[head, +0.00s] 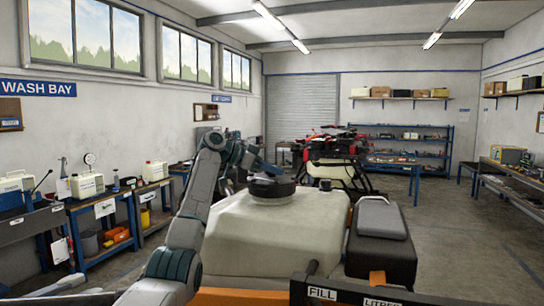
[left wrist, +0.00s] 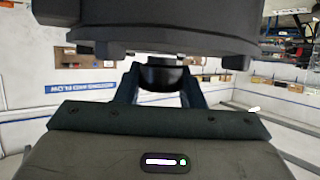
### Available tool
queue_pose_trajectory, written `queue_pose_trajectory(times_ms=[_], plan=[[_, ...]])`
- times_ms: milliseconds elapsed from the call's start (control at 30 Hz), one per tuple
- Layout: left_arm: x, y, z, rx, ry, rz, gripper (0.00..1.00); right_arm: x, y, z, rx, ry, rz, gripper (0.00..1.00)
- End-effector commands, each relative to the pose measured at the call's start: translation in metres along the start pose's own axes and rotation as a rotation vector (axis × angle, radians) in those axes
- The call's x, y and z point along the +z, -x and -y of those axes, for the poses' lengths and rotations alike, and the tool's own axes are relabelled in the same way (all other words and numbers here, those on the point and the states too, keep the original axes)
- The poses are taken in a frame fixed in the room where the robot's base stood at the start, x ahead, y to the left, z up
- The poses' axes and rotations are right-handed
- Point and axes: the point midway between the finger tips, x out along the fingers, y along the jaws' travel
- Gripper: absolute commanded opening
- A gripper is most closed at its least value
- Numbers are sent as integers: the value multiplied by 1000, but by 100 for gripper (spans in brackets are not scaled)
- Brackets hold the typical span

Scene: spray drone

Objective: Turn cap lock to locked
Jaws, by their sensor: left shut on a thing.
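The cream tank (head: 275,240) stands right in front of me with a round black cap (head: 271,189) on its top. My left gripper (head: 274,172) is at the cap's top, its arm reaching in from the lower left. In the left wrist view, the cap (left wrist: 155,28) is a large dark disc across the top. A small black knob on it, the cap lock (left wrist: 163,74), sits between the two fingers of the left gripper (left wrist: 160,80), which is shut on it. I cannot read any lock marking. My right gripper is not in view.
A dark box with a grey lid (head: 381,215) is beside the tank on the right. A red and black drone (head: 335,150) stands behind it. Workbenches with bottles and jugs (head: 87,184) line the left wall. Open floor (head: 455,240) lies at the right.

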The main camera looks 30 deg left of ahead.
Motion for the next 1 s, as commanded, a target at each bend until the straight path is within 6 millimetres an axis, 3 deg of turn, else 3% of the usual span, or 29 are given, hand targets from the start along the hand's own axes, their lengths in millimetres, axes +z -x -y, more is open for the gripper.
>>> queue_pose_trajectory(times_ms=[33,400,1000], plan=[[-9,4,1,38,-10,-1,12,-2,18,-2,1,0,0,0],[-5,3,1,214,-89,-2,12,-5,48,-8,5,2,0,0],[-2,1,1,299,-129,-1,12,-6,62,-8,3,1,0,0]])
